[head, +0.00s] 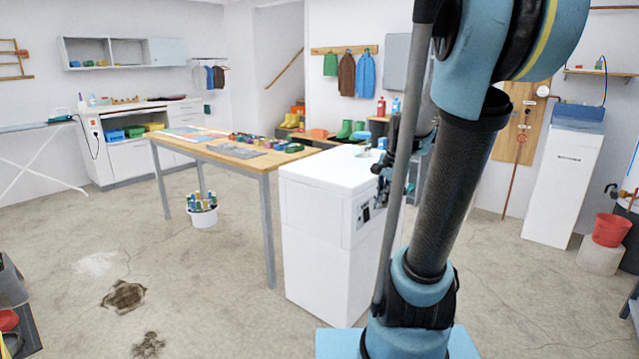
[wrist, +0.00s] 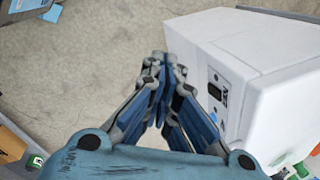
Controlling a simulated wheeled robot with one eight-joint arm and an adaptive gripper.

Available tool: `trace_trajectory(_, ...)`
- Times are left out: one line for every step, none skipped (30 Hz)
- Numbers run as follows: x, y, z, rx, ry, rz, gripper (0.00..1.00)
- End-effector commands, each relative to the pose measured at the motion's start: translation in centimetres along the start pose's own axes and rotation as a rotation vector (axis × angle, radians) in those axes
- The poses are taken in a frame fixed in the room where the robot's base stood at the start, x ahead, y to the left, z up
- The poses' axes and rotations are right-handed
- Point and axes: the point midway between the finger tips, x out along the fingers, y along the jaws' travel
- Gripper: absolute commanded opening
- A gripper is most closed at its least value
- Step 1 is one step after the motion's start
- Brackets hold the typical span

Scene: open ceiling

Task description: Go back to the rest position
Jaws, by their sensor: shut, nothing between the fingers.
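My gripper (wrist: 160,62) is shut and empty in the wrist view, its dark fingertips together over the bare concrete floor. My arm stands upright on the right side of the head view and hides part of the room.
A wooden table (head: 222,158) with several small items stands beside the appliance. A white bucket (head: 202,212) of bottles is on the floor beneath it. A tall white unit (head: 562,185) and a red bucket (head: 610,230) stand at right. The floor at left front is mostly free.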

Motion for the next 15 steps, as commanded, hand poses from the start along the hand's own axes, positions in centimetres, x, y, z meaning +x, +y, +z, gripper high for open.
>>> trace_trajectory(0.0,1.2,0.9,-0.058,0.006,0.004,0.00)
trace_trajectory(0.0,1.9,1.3,-0.097,0.009,0.006,0.00)
trace_trajectory(0.0,2.7,1.9,-0.149,0.014,0.009,0.00)
trace_trajectory(0.0,3.3,2.3,-0.188,0.018,0.012,0.00)
trace_trajectory(0.1,4.0,2.6,-0.226,0.022,0.015,0.00)
trace_trajectory(0.2,4.9,3.1,-0.277,0.027,0.019,0.00)
trace_trajectory(0.2,5.5,3.5,-0.315,0.031,0.021,0.00)
trace_trajectory(0.3,6.2,3.9,-0.354,0.034,0.024,0.00)
trace_trajectory(0.5,7.0,4.4,-0.407,0.038,0.029,0.00)
trace_trajectory(0.6,7.7,4.7,-0.445,0.042,0.032,0.00)
trace_trajectory(0.8,8.3,5.0,-0.484,0.045,0.036,0.00)
trace_trajectory(1.0,9.2,5.5,-0.534,0.049,0.041,0.00)
trace_trajectory(1.1,9.8,5.8,-0.573,0.052,0.044,0.00)
trace_trajectory(1.3,10.5,6.1,-0.612,0.055,0.048,0.00)
trace_trajectory(1.6,11.3,6.4,-0.664,0.059,0.054,0.00)
